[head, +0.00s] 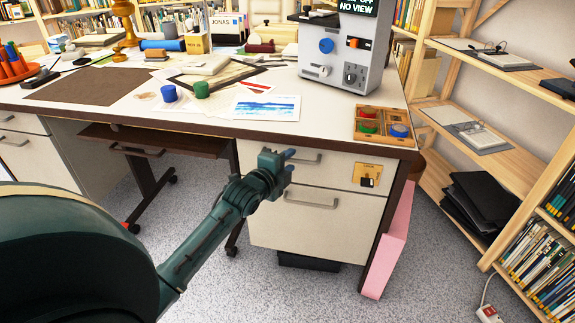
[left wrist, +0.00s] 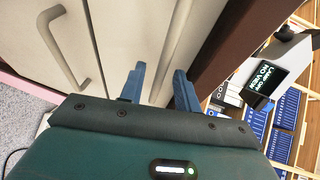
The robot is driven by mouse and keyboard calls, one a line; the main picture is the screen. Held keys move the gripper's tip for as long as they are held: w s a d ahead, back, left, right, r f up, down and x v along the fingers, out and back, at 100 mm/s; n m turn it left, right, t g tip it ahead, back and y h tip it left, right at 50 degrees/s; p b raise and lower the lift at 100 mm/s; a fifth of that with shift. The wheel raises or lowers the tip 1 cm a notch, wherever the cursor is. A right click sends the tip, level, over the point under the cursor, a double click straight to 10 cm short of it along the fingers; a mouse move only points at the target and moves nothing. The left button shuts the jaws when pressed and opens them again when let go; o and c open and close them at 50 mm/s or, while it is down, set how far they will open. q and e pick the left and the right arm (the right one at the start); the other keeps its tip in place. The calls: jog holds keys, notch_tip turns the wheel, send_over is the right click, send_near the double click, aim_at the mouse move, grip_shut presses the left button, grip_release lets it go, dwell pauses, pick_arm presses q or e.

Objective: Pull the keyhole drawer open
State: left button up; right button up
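The keyhole drawer (head: 335,172) is the upper cream drawer of the desk's right pedestal, and it looks shut. A brass-coloured plate (head: 367,170) with a dark fitting sits on its right side. Its bar handle (head: 312,158) is on the left. My left gripper (head: 289,162) is at the left end of this handle, fingers pointing at the drawer front. In the left wrist view the blue fingers (left wrist: 159,88) are apart, with a pale bar seemingly between them. I cannot tell whether they touch it. My right gripper is not in view.
A lower drawer with its own handle (head: 311,203) is below. The desk top (head: 325,115) overhangs the drawers and carries a wooden tray (head: 383,125) and a grey device (head: 345,50). A pink panel (head: 388,250) leans at the right side. Carpet in front is clear.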

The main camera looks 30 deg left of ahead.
pick_arm(q)
grip_shut()
dwell(0.4)
